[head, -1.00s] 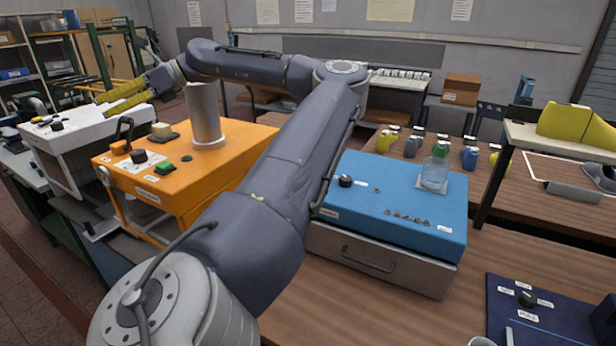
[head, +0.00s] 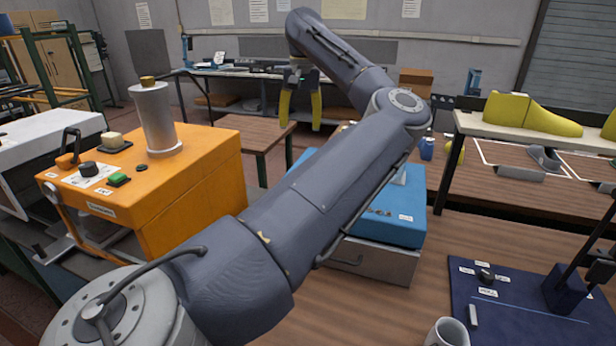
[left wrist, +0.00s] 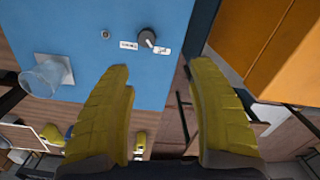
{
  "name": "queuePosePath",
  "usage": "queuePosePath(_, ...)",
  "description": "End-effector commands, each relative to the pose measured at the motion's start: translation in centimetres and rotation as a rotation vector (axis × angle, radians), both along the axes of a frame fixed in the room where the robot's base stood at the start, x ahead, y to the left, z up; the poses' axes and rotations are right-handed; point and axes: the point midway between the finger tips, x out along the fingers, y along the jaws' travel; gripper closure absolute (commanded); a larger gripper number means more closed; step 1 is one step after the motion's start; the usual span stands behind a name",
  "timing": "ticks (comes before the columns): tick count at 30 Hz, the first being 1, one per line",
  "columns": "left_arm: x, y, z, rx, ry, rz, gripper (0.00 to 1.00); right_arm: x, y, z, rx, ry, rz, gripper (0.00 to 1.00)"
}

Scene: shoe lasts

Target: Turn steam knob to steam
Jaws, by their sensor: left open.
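A blue box (head: 405,215) stands on the table, partly hidden behind my left arm in the head view. In the left wrist view, the blue box (left wrist: 95,30) has a dark round knob (left wrist: 147,38) between two small white labels, too small to read. My left gripper (head: 300,126) has yellow fingers, spread open and empty, pointing down at the back of the blue box in the head view. In the left wrist view my left gripper (left wrist: 160,68) has the knob beyond its fingertips, apart from them. My arm hides the knob in the head view. My right gripper is out of view.
An orange box (head: 190,195) with its own knob (head: 89,169) and a metal cylinder stands to the left. A navy board (head: 520,305) with another knob (head: 486,275) lies at the right, near a mug (head: 447,333). A clear cup (left wrist: 45,75) stands on the blue box.

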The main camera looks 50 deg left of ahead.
Motion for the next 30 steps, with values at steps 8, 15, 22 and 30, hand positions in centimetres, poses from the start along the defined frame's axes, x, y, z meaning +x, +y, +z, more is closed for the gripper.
queuePosePath(8, 2.0, -1.3, -1.6, -0.019, -0.042, 0.022, 0.42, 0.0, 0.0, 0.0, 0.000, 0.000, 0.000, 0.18)
queuePosePath(15, 1.9, -1.3, -5.6, -0.019, -0.039, 0.024, 0.42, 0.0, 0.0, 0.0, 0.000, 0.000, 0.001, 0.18)
queuePosePath(22, 1.9, -1.3, -9.8, -0.018, -0.039, 0.023, 0.42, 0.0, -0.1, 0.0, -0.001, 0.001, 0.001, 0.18)
queuePosePath(30, 1.8, -1.3, -14.2, -0.018, -0.039, 0.022, 0.42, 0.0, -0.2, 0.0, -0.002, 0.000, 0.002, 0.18)
